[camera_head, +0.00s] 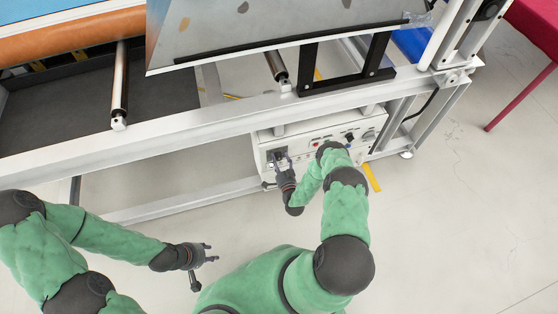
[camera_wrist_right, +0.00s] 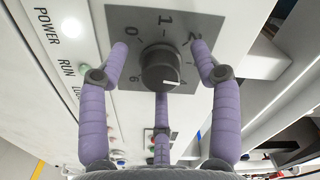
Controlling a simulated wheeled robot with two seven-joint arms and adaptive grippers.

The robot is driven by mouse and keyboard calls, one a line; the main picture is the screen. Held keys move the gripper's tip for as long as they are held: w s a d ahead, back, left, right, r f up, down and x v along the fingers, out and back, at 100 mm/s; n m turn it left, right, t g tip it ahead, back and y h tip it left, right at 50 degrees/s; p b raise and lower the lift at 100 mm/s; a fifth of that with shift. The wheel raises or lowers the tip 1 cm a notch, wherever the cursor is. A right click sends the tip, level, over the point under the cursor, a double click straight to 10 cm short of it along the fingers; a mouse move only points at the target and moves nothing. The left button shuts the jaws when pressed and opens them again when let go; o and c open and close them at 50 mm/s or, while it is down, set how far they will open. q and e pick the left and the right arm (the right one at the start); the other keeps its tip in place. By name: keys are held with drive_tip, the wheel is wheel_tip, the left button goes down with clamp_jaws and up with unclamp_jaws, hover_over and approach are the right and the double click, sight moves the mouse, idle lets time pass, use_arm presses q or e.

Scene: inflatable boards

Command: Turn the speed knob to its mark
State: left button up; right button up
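The speed knob (camera_wrist_right: 160,72) is a dark round knob on a grey dial plate (camera_wrist_right: 127,17) with printed numbers, in the right wrist view. Its white pointer line points toward the 4 at the lower right. My right gripper (camera_wrist_right: 161,62) has its purple fingers spread around the knob, with gaps visible at its left and right sides. A third finger is below the knob. In the head view my right gripper (camera_head: 278,163) is at the left part of the white control box (camera_head: 263,148) and largely hides the knob. My left gripper (camera_head: 206,257) is open and empty over the floor.
Beside the dial, the panel carries POWER and RUN labels with small lamps (camera_wrist_right: 71,27). The control box sits under a pale frame beam (camera_head: 185,122). A tilted speckled board (camera_head: 270,30) is above.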

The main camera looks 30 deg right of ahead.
drive_tip(key=c, duration=1)
drive_tip(key=shift+n, duration=0.8)
drive_tip(key=o, duration=1.2)
drive_tip(key=v, duration=1.2)
drive_tip(key=shift+f, duration=0.1)
drive_tip(key=shift+w, duration=0.1)
